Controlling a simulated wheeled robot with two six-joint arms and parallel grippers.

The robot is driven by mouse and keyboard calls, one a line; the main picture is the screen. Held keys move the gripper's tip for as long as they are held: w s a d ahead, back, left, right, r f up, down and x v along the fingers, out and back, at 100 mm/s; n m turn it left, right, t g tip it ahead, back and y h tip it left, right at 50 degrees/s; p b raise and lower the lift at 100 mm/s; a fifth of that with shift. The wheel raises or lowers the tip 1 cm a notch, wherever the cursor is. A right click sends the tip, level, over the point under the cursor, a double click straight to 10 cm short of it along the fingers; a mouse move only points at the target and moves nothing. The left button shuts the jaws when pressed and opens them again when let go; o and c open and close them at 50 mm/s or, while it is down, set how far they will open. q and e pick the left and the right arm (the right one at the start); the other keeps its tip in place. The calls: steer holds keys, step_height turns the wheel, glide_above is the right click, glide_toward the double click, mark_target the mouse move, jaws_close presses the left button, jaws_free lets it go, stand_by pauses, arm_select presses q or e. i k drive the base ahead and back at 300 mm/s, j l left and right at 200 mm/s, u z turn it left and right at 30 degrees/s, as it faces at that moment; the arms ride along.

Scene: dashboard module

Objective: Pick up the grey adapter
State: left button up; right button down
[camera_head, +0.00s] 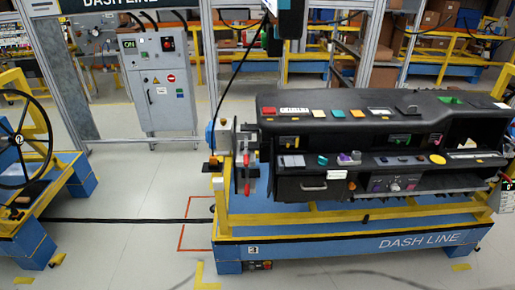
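A black dashboard module (365,148) rests on a yellow and blue stand. A small light-grey block (292,160) lies on its lower ledge at the left; it may be the grey adapter, but it is too small to tell for sure. Neither of my grippers can be made out in this view.
Small coloured parts, including a teal one (322,160) and a purple one (344,158), sit along the ledge near the grey block. A red-handled clamp (247,176) stands at the dashboard's left end. A dark device (290,18) hangs above. The floor (130,240) at lower left is mostly clear.

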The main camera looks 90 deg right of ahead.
mark_target(356, 156)
steer(key=z, duration=3.75)
steer(key=i+l+z, duration=0.35)
steer(key=i, duration=0.15)
steer(key=i+z, duration=0.35)
steer(key=i, duration=0.15)
